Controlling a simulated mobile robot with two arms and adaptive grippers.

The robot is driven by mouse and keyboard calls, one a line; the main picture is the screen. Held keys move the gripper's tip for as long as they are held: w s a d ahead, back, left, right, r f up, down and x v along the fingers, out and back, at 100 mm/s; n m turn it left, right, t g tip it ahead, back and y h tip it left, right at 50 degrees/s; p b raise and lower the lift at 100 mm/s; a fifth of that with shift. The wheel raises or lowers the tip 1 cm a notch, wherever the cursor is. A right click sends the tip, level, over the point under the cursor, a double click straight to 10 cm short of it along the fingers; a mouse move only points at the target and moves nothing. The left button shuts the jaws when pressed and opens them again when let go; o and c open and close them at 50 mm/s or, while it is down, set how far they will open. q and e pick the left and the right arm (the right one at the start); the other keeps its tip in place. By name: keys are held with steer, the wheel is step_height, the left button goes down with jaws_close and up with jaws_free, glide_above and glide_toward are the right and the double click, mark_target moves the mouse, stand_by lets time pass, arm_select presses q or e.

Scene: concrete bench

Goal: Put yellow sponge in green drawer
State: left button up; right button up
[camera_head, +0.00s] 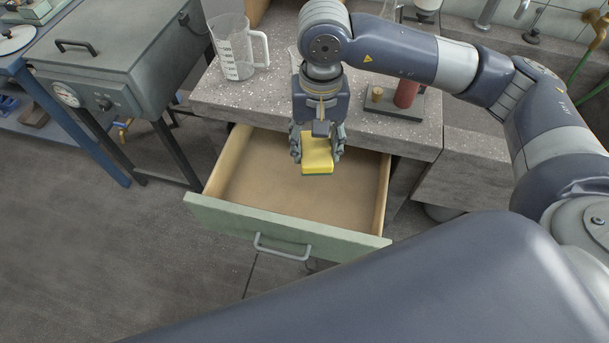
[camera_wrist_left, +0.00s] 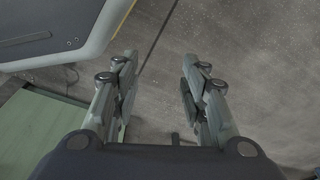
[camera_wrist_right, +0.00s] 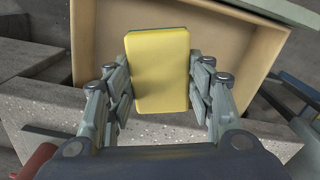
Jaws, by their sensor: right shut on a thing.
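The yellow sponge (camera_head: 317,155) with a green underside is between the fingers of my right gripper (camera_head: 317,152), which is shut on it. The sponge also shows in the right wrist view (camera_wrist_right: 159,70), upright between the fingers. The green drawer (camera_head: 285,236) is pulled out, and its empty wooden floor shows. In the head view the sponge appears over the drawer's opening; its exact height above the floor is hard to tell. My left gripper (camera_wrist_left: 158,95) is open and empty above the floor, seen only in its wrist view.
A speckled countertop (camera_head: 270,102) lies behind the drawer, with a clear measuring jug (camera_head: 234,52) at its left. A red cylinder (camera_head: 406,93) stands on a dark base at the right. A grey metal box with a gauge (camera_head: 67,95) stands at the left.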

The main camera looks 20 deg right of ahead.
steer(key=m+b, duration=0.2)
steer(key=b, duration=0.5)
glide_above(301, 194)
steer(key=s, duration=0.2)
step_height(301, 194, down, 9)
steer(key=shift+m, duration=0.7)
steer(key=f+b, duration=0.1)
steer(key=f, duration=0.3)
steer(key=w+f+b, duration=0.1)
steer(key=f, duration=0.4)
steer(key=w+f+b, duration=0.1)
steer(key=f+b, duration=0.1)
steer(key=f, duration=0.3)
arm_select(q)
steer(key=w+d+r+t, duration=0.1)
steer(key=w+r, duration=0.6)
steer(key=r, duration=0.1)
steer(key=shift+s+r, duration=0.1)
steer(key=shift+r, duration=0.05)
arm_select(e)
steer(key=shift+f, duration=0.15)
steer(key=o, duration=1)
arm_select(q)
steer(key=shift+r, duration=0.4)
